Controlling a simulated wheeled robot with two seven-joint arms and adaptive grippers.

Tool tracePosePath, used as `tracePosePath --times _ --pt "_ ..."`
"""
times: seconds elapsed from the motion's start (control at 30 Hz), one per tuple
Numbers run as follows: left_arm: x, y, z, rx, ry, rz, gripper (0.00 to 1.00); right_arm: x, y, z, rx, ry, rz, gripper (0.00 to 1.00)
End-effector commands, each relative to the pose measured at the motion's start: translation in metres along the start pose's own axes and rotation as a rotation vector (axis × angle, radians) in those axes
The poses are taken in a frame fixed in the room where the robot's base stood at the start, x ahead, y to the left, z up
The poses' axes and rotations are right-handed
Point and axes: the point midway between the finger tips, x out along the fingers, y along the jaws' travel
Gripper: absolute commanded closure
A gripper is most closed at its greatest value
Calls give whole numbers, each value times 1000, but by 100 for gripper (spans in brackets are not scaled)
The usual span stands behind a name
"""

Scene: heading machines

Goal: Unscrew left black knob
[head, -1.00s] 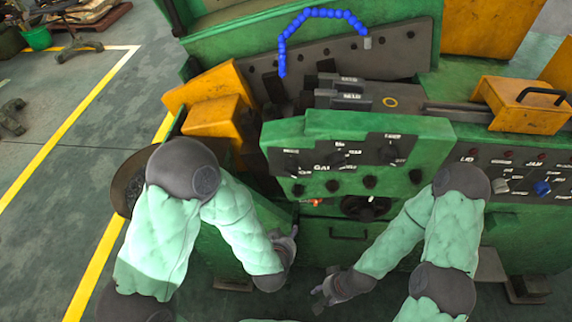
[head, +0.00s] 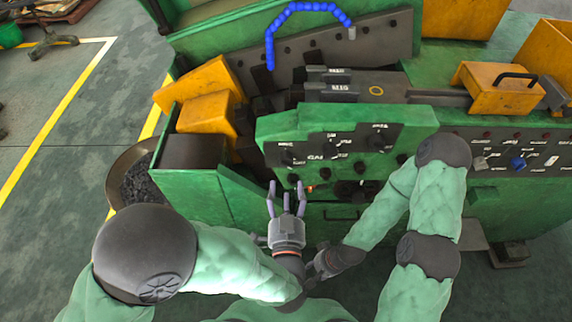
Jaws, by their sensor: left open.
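The green machine's front panel (head: 345,122) carries a lower row of black knobs. The leftmost black knob (head: 293,178) of that row shows at the tips of my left gripper (head: 286,186). My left gripper is open, its fingers pointing up toward the panel, one on each side of that knob in the picture. I cannot tell whether they touch it. Nothing shows held in it. My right gripper (head: 316,266) is lower, just right of my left wrist and partly hidden. I cannot see whether its fingers are open.
Black switches (head: 287,157) with white labels sit above the lower knobs. A dark handwheel (head: 348,190) and a drawer handle (head: 341,214) are to the right. A round bin (head: 135,178) stands at the left. A blue segmented hose (head: 300,8) arches above.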

Motion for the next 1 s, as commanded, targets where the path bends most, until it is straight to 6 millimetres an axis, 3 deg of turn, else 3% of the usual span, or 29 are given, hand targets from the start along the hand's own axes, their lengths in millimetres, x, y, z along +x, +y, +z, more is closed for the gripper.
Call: tracePosePath --times 0.5,0.97,1.0 --pt "76 0 2 -2 -2 -2 38 14 5 0 0 0 0 60" --pt "87 0 0 -1 0 1 38 15 5 -1 0 0 0 60" --pt "87 0 0 -1 0 1 46 15 5 -1 0 0 0 60"
